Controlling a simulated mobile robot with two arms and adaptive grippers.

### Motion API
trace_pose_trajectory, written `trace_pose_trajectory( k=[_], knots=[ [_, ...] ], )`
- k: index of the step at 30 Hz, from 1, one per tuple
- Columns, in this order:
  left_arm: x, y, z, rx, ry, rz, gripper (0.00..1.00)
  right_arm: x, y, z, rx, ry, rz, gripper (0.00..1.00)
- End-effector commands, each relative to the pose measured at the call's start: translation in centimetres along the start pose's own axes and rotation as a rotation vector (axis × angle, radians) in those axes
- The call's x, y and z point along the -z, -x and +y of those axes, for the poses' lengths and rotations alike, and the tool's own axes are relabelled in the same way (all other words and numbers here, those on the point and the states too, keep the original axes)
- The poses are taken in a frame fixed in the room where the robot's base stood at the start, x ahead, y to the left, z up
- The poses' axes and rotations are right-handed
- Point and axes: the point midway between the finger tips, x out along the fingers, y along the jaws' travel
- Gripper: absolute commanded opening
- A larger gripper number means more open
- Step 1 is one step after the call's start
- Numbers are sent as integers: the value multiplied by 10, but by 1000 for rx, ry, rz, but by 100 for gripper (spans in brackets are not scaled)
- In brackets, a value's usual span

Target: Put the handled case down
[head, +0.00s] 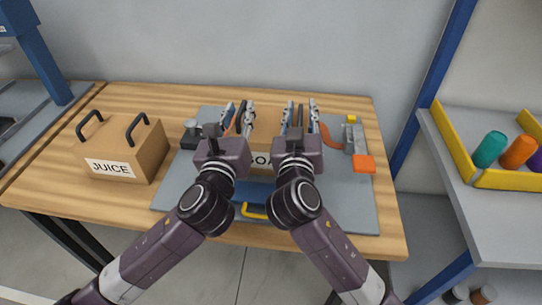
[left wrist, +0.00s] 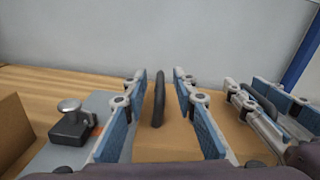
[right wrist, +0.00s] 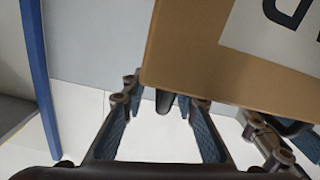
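The handled case, a brown box with a white label (head: 260,161), is mostly hidden behind my grippers in the head view; the label's visible letters look like "OA". It seems to stand on the grey mat (head: 170,195), but its underside is hidden. My left gripper (head: 239,110) is open, its fingers on either side of one black handle (left wrist: 160,98) with gaps showing. My right gripper (head: 301,109) is open around the other handle (right wrist: 163,101), with gaps there too. In the right wrist view the case (right wrist: 190,55) and its label (right wrist: 275,35) fill the top.
A second brown box marked JUICE (head: 122,150), with two black handles, stands at left on the wooden table (head: 60,160). A dark device with a metal knob (left wrist: 70,120) is left of the case. A grey clamp-like item (head: 354,138) and orange block (head: 364,163) are right. A yellow-edged shelf (head: 460,150) is far right.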

Motion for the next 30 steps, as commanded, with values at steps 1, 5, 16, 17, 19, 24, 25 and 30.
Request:
trace_pose_trajectory(
  k=[1,5,16,17,19,24,25,30],
  knots=[
    [1,5,0,2,0,1,26,0,0,0,1,-1,1,27],
    [1,26,0,2,0,3,26,1,0,0,1,-1,1,27],
    [1,99,1,-1,-1,1,26,1,0,0,1,-2,2,27],
    [1,103,1,-1,-1,1,26,1,0,0,1,-2,2,27],
    [0,110,1,-1,-1,0,26,1,0,0,1,-2,2,27],
    [0,116,1,-2,-1,-1,26,0,6,-1,2,-2,1,27],
    [0,117,1,-3,-1,-1,26,0,9,-1,3,-3,1,27],
    [0,116,1,-2,-1,-1,26,-1,40,-1,4,-5,-2,27]
  ],
)
